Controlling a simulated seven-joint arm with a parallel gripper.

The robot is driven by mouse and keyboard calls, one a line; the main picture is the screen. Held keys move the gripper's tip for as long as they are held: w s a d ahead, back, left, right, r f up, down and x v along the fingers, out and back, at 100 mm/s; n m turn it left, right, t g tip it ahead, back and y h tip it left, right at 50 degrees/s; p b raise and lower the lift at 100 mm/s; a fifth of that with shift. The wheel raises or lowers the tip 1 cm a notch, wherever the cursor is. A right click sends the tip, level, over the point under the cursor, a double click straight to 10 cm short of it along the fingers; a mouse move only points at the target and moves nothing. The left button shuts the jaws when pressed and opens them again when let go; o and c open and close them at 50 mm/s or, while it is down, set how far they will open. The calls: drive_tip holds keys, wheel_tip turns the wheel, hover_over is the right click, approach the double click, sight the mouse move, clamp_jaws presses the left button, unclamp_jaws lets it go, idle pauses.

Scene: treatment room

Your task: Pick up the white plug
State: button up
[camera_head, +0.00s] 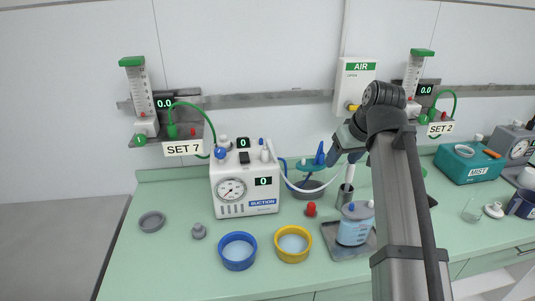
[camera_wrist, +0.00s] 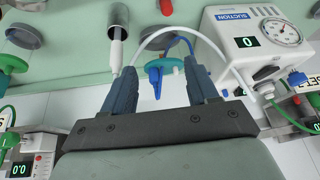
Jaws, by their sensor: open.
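The white plug (camera_head: 493,209) appears to be the small pale knobbed piece standing on the green counter at the far right in the head view. I cannot make it out in the wrist view. My gripper (camera_head: 340,153) hangs over the back middle of the counter, well to the left of the plug. In the wrist view my gripper (camera_wrist: 160,68) has its two dark fingers apart. A teal disc with a blue clip (camera_wrist: 157,80) shows beyond the gap, and I see nothing held.
The suction unit (camera_head: 244,190), a red plug (camera_head: 311,209), a grey plug (camera_head: 198,231) and a liquid jar (camera_head: 355,224) are further left.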

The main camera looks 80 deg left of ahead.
drive_tip(key=n, duration=0.2)
approach(266, 150)
drive_tip(key=x, duration=0.4)
drive_tip(key=shift+w+a, duration=0.1)
drive_tip(key=shift+w, duration=0.25)
drive_tip(key=shift+s+x, duration=0.15)
drive_tip(key=shift+x, duration=1.25)
drive_tip(key=shift+s+x, duration=0.15)
drive_tip(key=shift+x, duration=1.2)
clamp_jaws()
